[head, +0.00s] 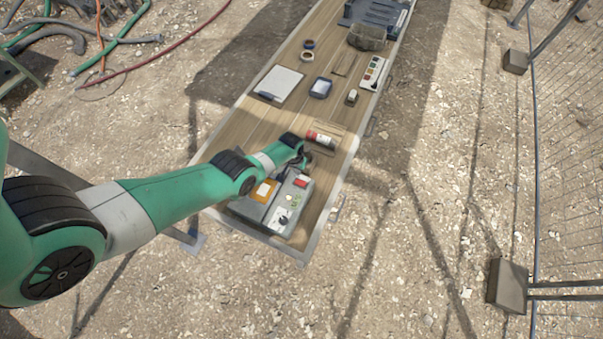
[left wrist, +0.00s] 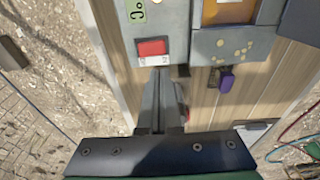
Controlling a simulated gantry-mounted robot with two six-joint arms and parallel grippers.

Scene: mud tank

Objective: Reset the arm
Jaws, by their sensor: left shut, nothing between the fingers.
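A grey control box (head: 285,222) stands at the near end of the wooden table. On it are a red button (head: 301,181), an orange panel (head: 265,191) and a round dial. In the left wrist view the red button (left wrist: 152,48) sits on the grey box face, just ahead of my fingertips. My left gripper (head: 304,163) is shut and empty at the box's far edge. Its closed fingers (left wrist: 160,76) point toward the button; I cannot tell whether they touch the box. My right gripper is in neither view.
A red and white cylinder (head: 320,139) lies close beside my left gripper. A purple item (left wrist: 226,80) hangs by the box. A white board (head: 279,84), a blue container (head: 320,87), tape rolls, a paint set (head: 373,73) and a bin (head: 368,37) lie farther along the table.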

